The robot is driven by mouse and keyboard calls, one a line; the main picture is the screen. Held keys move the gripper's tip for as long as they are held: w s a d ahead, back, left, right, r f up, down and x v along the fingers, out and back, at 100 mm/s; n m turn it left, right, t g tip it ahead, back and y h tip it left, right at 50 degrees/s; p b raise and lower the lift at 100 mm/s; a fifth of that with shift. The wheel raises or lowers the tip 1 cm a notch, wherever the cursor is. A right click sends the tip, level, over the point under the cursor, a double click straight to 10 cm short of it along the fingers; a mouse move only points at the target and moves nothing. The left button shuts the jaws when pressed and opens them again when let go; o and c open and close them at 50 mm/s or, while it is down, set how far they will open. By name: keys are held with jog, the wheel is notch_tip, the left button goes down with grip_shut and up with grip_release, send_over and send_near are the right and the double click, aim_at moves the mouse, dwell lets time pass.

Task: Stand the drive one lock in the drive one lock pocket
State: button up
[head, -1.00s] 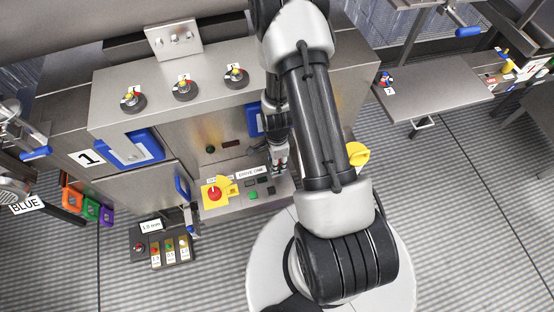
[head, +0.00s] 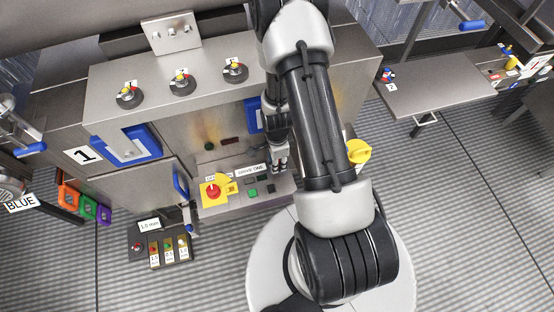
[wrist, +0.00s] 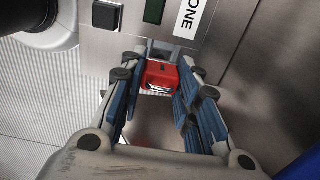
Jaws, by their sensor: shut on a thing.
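The drive one lock, a red padlock (wrist: 161,75) with a shiny metal part, is between the fingertips of my gripper (wrist: 160,83) in the wrist view. My gripper is shut on it. Just beyond the lock is a small grey bracket-like recess (wrist: 155,47) on the panel, likely the lock pocket. I cannot tell whether the lock touches it. In the head view my gripper (head: 280,168) is at the right end of the DRIVE ONE panel (head: 262,203); the lock is too small to make out there.
The panel carries a red stop knob on yellow (head: 213,191), a green button (head: 252,193) and a DRIVE ONE label (wrist: 194,12). A steel wall (wrist: 255,75) stands close on the right in the wrist view. A steel side table (head: 440,85) is at the right.

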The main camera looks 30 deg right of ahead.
jog(key=shift+f+b, duration=0.65)
jog(key=shift+f, duration=0.15)
jog(key=o, duration=1.2)
jog(key=shift+r, duration=0.15)
notch_tip(320, 180, up, 12)
jog(key=shift+f, duration=0.1)
